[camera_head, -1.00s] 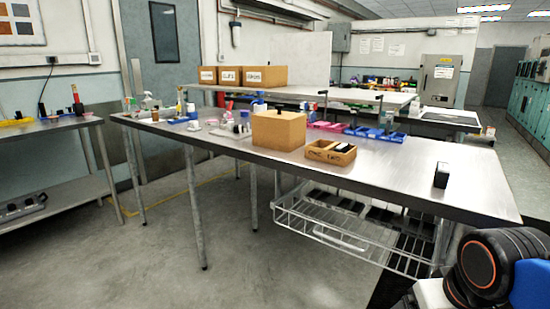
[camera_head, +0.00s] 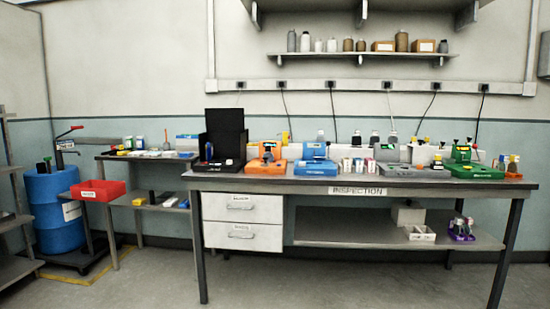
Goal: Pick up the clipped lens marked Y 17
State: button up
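I cannot make out a clipped lens or a Y 17 mark in the head view; the small items are too small to read. A bench labelled INSPECTION (camera_head: 358,191) stands ahead of me. On its top are a black upright box (camera_head: 225,132), an orange device (camera_head: 266,158), a blue device (camera_head: 316,161), a grey device (camera_head: 394,161) and a green device (camera_head: 470,164). Small bottles and pieces stand between and behind them. My gripper is not in view.
Two white drawers (camera_head: 242,222) hang under the bench's left side. A lower shelf (camera_head: 340,233) holds a white tray (camera_head: 420,233) and a purple item (camera_head: 461,229). At left are a side table (camera_head: 140,156), a red bin (camera_head: 97,190) and a blue drum (camera_head: 55,212). The floor in front is clear.

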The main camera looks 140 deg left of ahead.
aim_at(267, 154)
jog(key=u, duration=4.4)
jog(key=i+j, duration=0.2)
jog(key=i, duration=0.2)
jog(key=i+j, duration=0.25)
jog(key=i, duration=0.15)
jog(key=l+z, duration=0.05)
